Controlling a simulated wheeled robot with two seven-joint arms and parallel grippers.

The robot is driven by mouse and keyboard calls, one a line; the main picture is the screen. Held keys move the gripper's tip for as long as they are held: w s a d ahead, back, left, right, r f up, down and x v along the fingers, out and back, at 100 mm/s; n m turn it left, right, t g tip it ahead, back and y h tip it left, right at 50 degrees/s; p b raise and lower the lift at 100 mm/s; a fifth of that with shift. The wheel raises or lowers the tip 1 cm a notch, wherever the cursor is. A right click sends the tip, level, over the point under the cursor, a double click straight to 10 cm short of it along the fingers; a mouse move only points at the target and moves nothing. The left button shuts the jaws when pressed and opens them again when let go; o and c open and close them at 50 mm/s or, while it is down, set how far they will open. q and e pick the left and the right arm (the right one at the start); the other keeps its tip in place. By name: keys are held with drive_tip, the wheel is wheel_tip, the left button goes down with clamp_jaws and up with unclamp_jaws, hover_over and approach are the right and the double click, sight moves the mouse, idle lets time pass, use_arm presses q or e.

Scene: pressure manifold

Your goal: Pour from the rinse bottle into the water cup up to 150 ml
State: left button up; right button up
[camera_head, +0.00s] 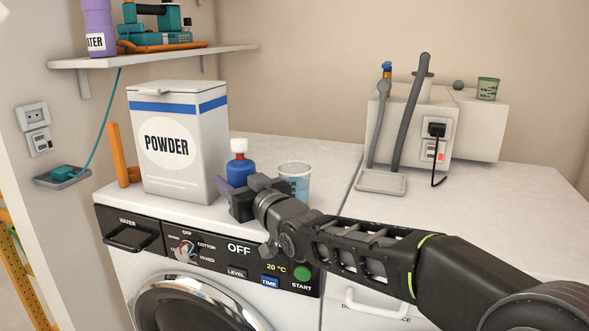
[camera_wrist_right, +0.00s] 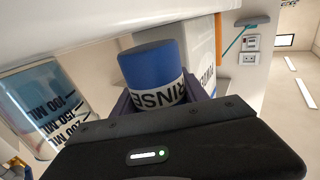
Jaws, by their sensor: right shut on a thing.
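The rinse bottle (camera_head: 239,171) is blue with a white cap and looks upright on or just above the washing machine top; I cannot tell if its base touches. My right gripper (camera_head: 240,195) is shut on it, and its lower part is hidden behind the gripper. In the right wrist view the blue bottle (camera_wrist_right: 152,65) with its RINSE label sits between the jaws. The clear water cup (camera_head: 294,179) stands just right of the bottle, its lower part partly hidden by my gripper. Its ml marks show in the right wrist view (camera_wrist_right: 48,105); its liquid level is unclear.
A tall white POWDER box (camera_head: 178,140) stands close to the left of the bottle. The washing machine's front edge and control panel (camera_head: 215,256) lie below my arm. A grey tray (camera_head: 380,182) and hose station (camera_head: 405,125) stand at the right. The right counter is mostly clear.

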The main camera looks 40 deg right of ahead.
wheel_tip(320, 180, up, 6)
drive_tip(key=p, duration=0.3)
